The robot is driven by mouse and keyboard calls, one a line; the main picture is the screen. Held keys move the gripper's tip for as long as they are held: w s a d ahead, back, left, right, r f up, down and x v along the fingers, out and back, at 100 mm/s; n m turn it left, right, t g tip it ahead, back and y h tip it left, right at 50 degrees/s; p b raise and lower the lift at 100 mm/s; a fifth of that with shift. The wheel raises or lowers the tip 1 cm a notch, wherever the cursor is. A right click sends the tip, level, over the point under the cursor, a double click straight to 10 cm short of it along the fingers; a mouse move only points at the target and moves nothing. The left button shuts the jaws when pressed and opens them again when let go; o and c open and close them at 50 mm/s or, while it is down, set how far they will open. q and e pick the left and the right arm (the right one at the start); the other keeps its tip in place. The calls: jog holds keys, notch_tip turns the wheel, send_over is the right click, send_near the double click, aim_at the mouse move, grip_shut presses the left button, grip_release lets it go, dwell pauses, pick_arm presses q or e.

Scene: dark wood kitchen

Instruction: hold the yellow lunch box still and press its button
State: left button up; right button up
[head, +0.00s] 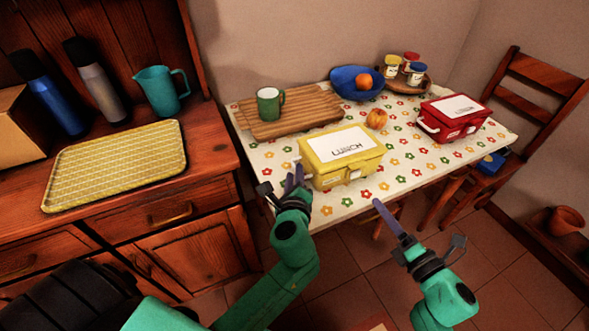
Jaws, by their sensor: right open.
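The yellow lunch box (367,163) sits near the front edge of the table, with a white lid label reading "LUNCH" and a small latch-like piece on its front side. My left gripper (294,179) is at the left end of the box, its purple fingers close to or touching that end. Whether it grips anything there is unclear. My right gripper (384,209) is open and empty, in front of the table edge, below and right of the box and apart from it. I cannot make out the button for certain.
The flowered table (411,173) also holds a wooden board (300,124) with a green mug (269,104), a blue bowl (347,84), a peach (376,119), a red lunch box (450,118) and jars (391,67). A chair (530,85) stands right. A cabinet with a yellow tray (115,165) stands left.

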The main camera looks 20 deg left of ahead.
pick_arm(q)
jog(key=x, duration=0.3)
jog(key=shift+w+a, duration=0.1)
jog(key=shift+w, duration=0.15)
grip_shut()
jog(key=shift+s+f, duration=0.15)
jog(key=shift+f, duration=0.05)
dwell(0.9)
pick_arm(e)
grip_shut()
jog(key=s+d+n, duration=0.1)
jog(key=n, duration=0.2)
jog(key=s+d+n, duration=0.1)
jog(key=s+n, duration=0.1)
jog(key=n, duration=0.2)
jog(key=s+d+n, duration=0.1)
jog(key=n, duration=0.2)
jog(key=shift+s+d+n, duration=0.3)
jog(key=shift+n, duration=0.1)
